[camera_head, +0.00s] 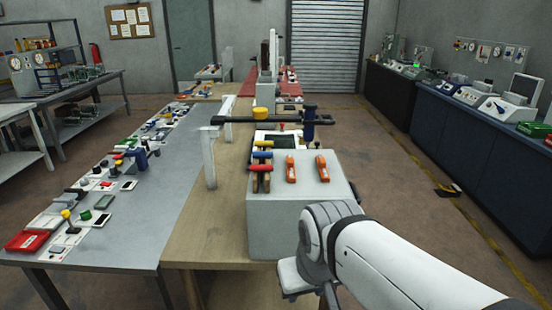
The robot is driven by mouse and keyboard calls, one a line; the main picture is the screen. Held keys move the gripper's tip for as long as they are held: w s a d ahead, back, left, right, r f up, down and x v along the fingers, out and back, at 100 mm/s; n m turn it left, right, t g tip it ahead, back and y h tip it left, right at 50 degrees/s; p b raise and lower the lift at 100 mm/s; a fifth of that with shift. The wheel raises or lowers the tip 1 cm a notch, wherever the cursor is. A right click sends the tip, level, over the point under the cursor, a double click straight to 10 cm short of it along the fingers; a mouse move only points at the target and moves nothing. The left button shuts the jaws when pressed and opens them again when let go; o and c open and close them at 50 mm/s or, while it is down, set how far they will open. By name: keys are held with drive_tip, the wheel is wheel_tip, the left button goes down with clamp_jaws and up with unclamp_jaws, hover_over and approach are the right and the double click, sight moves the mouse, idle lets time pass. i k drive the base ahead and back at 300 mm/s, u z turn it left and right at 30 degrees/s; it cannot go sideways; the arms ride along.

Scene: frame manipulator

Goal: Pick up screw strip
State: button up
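I cannot make out a screw strip for certain in the head view; the small parts on the grey table (200,172) are too small to tell apart. My white arm comes in from the lower right and bends at a rounded joint in front of the light grey box (285,228). A grey part hangs below that joint near the bottom edge. It may belong to my gripper, but its fingers cannot be made out. Nothing is visibly held.
Screwdrivers (262,172) and two orange tools (291,170) lie on the grey box. A wooden table (215,235) stands beside the grey one. Dark cabinets (470,135) line the right; the floor before them is mostly clear.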

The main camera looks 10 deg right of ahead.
sight(291, 168)
drive_tip(key=i, duration=1)
drive_tip(key=u, duration=0.05)
